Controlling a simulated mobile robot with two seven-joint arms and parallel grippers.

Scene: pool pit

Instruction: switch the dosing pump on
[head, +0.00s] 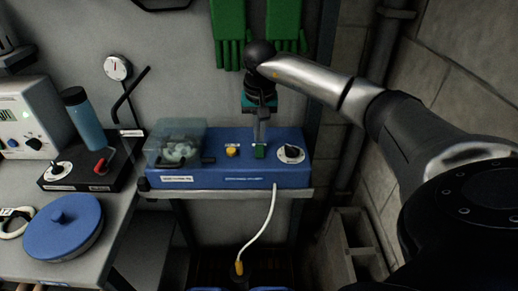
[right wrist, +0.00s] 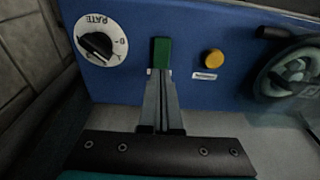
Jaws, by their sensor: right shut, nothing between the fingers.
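The blue dosing pump (head: 225,178) stands on a shelf at the centre of the head view. Its face carries a yellow button (head: 232,150), a green switch (head: 259,152) and a rate dial (head: 291,153). My right gripper (head: 260,143) is shut and empty, pointing down at the green switch. In the right wrist view its fingertips (right wrist: 159,72) lie at the lower edge of the green switch (right wrist: 161,52); I cannot tell whether they touch. The dial (right wrist: 101,40) and yellow button (right wrist: 213,58) flank it. My left gripper is not in view.
A clear cover (head: 175,140) sits over the pump head at the left of the pump. A white cable (head: 266,225) hangs below. Green gloves (head: 229,35) hang behind. A bench at left holds a black box (head: 85,180), blue bottle (head: 85,120) and blue lid (head: 63,225).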

